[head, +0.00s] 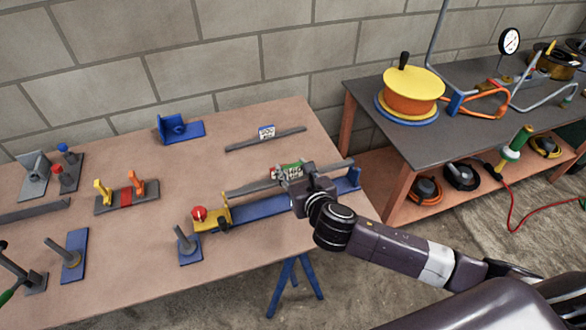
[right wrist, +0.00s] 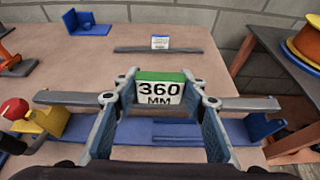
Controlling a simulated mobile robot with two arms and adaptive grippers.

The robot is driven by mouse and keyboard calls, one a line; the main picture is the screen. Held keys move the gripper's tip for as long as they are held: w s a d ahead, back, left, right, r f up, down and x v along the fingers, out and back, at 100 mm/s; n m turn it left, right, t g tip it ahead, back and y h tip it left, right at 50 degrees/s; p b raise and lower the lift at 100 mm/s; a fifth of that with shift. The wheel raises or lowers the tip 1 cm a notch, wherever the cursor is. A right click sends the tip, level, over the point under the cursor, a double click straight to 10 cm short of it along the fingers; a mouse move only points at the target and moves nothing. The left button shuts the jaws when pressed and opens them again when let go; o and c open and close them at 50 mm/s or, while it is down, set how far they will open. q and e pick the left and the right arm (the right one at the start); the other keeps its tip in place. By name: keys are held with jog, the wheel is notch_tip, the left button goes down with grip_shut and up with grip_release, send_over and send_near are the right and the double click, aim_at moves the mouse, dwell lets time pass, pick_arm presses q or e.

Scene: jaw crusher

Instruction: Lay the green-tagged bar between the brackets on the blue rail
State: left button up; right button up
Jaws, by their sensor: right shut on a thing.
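The green-tagged bar is a long grey bar (head: 250,187) with a white "360 MM" plate, green along its top (right wrist: 160,88). My right gripper (head: 292,178) is shut on it near its middle, fingers either side of the plate. The blue rail (head: 262,207) lies on the table in front of and below the bar in the picture. A yellow bracket (head: 212,217) with a red knob stands at its left end, a blue bracket (head: 354,176) at its right. The bar's ends appear close to the brackets; its exact height above the rail is unclear. My left gripper is out of view.
A blue-tagged bar (head: 265,139) lies behind on the table (head: 130,255). A blue angle block (head: 180,128), a base with yellow and orange clamps (head: 127,200) and blue-based posts (head: 189,248) stand to the left. A second bench (head: 365,92) stands at right.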

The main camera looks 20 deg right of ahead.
jog(key=shift+w+d+f, duration=0.2)
jog(key=shift+w+f, duration=0.05)
jog(key=shift+f, duration=0.05)
jog(key=shift+s+a, duration=0.1)
jog(key=shift+s, duration=0.05)
jog(key=shift+r+p, duration=0.2)
jog(key=shift+p, duration=0.3)
jog(key=shift+f+b, duration=0.55)
jog(key=shift+f, duration=0.3)
jog(key=shift+f+b, duration=1.25)
jog(key=shift+f, duration=0.95)
pick_arm(q)
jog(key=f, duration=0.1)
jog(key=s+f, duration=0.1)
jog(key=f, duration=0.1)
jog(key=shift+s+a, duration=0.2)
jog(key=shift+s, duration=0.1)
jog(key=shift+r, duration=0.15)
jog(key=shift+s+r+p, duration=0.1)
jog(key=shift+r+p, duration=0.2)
jog(key=shift+p, duration=0.15)
